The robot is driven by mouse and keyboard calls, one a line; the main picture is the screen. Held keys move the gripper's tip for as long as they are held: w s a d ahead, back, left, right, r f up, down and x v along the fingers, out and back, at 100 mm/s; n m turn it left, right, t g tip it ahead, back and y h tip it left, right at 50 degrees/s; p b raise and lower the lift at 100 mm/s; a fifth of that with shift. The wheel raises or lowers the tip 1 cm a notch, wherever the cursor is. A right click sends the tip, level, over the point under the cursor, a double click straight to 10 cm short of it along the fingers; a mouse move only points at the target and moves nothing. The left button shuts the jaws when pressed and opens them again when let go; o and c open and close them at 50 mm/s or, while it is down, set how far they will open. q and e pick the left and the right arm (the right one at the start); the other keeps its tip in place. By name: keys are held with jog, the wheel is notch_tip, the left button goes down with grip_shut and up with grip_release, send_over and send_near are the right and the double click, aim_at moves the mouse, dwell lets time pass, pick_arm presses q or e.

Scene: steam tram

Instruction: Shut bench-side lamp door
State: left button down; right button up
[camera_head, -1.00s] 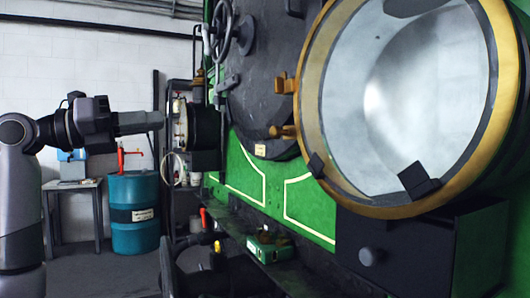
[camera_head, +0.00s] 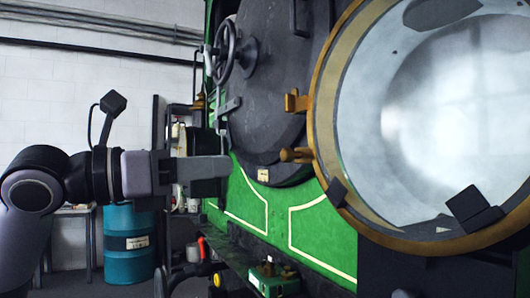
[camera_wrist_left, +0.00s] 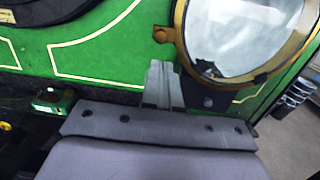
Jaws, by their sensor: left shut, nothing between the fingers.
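A large round lamp glass in a brass rim (camera_head: 322,100) fills the right of the head view, with dark blocks at its lower edge. A brass-rimmed glass (camera_wrist_left: 240,35) also shows at the upper right in the left wrist view. I cannot tell how far its door stands open, nor which lamp is the bench-side one. A farther dark lamp drum (camera_head: 202,142) is mostly hidden behind my left gripper. My left gripper (camera_head: 226,168) is shut and empty, pointing right, apart from the large brass rim. Its closed fingers (camera_wrist_left: 160,72) show in the wrist view, left of the glass.
The green tram front (camera_head: 255,212) with its dark round door (camera_head: 270,85) stands behind. Brass catches (camera_head: 297,102) stick out beside the large lamp. A green box (camera_head: 272,281) sits on the ledge below. A teal drum (camera_head: 128,255) stands at left.

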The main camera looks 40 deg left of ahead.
aim_at(281, 157)
pick_arm(q)
jog(key=p+x, duration=0.3)
jog(key=x, duration=0.3)
jog(key=shift+w+d+r+p, duration=0.1)
jog(key=shift+w+r+p, duration=0.1)
jog(key=shift+w+p, duration=0.1)
jog(key=shift+w+d+p, duration=0.2)
jog(key=shift+w+p, duration=0.25)
jog(key=shift+w, duration=0.1)
jog(key=shift+w+d+f, duration=0.1)
jog(key=shift+w, duration=0.15)
pick_arm(e)
jog(key=r, duration=0.1)
jog(key=s+d+r, duration=0.1)
jog(key=shift+r, duration=0.35)
pick_arm(q)
jog(key=shift+w+r, duration=0.25)
jog(key=shift+w, duration=0.5)
pick_arm(e)
jog(key=shift+d+r+h, duration=0.2)
jog(key=shift+d+h, duration=0.1)
jog(key=shift+h, duration=0.1)
jog(key=shift+s, duration=0.1)
jog(key=shift+s+r, duration=0.1)
